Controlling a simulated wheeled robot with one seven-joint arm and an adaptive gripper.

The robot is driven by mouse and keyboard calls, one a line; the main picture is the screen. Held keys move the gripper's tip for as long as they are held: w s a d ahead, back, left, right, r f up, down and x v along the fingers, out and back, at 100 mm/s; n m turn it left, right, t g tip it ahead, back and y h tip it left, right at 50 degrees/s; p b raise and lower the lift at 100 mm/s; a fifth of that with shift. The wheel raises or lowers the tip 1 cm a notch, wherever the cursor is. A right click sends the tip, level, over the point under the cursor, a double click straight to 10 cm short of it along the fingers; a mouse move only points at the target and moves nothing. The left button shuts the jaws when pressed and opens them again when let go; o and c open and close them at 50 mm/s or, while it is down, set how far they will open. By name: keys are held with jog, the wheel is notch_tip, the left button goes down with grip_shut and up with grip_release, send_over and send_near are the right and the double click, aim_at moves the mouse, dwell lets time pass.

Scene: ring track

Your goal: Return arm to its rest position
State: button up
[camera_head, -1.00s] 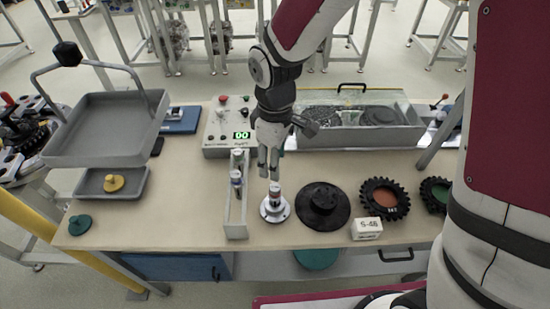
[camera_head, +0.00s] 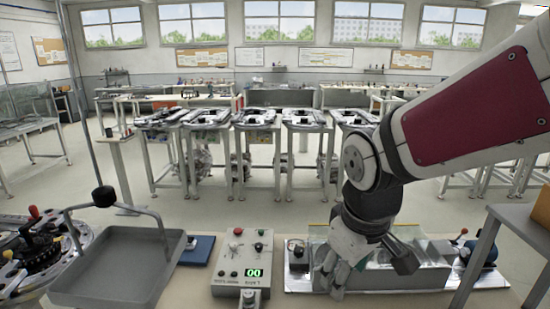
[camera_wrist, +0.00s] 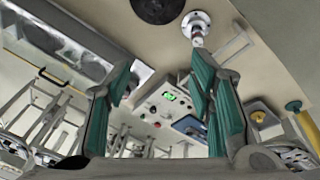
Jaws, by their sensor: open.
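My gripper (camera_head: 335,272) shows in the head view at the lower right of centre, hanging below my bent arm in front of the long tank (camera_head: 405,262). The wrist view shows its two green-padded fingers (camera_wrist: 165,78) spread apart with nothing between them. Past the fingers, a small vial stands on a round silver base (camera_wrist: 197,26) on the bench.
A control box (camera_head: 243,262) with a green display stands left of my gripper. A grey tray (camera_head: 112,268) with a handle is at the lower left, near a blue item (camera_head: 196,249). A black disc (camera_wrist: 158,6) lies by the silver base. Tables stand behind.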

jog(key=s+d+r+m+t, duration=0.3)
jog(key=s+d+r+m, duration=0.3)
jog(key=s, duration=0.5)
notch_tip(320, 180, up, 2)
jog(key=shift+d+r+m, duration=0.25)
jog(key=shift+d+m, duration=0.1)
jog(key=shift+m, duration=0.15)
jog(key=shift+s, duration=0.1)
